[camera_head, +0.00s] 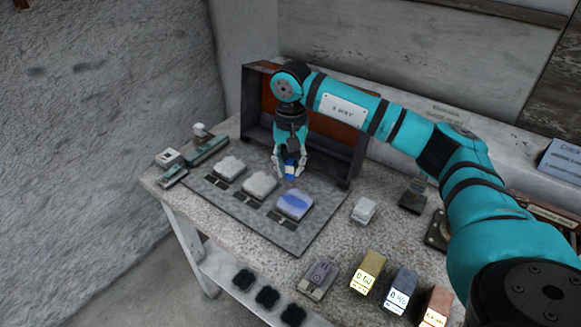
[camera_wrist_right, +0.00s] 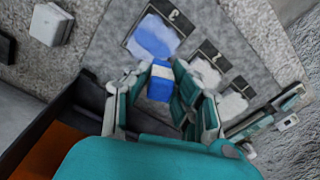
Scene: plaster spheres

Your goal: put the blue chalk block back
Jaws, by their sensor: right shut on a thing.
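The blue chalk block (camera_head: 290,171) is between the fingers of my right gripper (camera_head: 289,166). In the right wrist view the block (camera_wrist_right: 160,83) shows a blue body with a pale band, and the fingers of the gripper (camera_wrist_right: 158,92) are on both sides of it. The gripper points down over the back part of a grey mat (camera_head: 272,233), in front of an open dark box. Whether the block touches the mat is unclear. A plaster piece with a blue patch (camera_head: 295,203) lies on the mat, nearer the front. My left gripper is not in view.
Two plain white plaster pieces (camera_head: 229,168) (camera_head: 260,184) lie on the mat. The dark box (camera_head: 343,170) stands behind. Yellow (camera_head: 368,270), blue-grey (camera_head: 399,288) and copper (camera_head: 435,304) labelled blocks stand at the front right. A small white block (camera_head: 363,209) is right of the mat.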

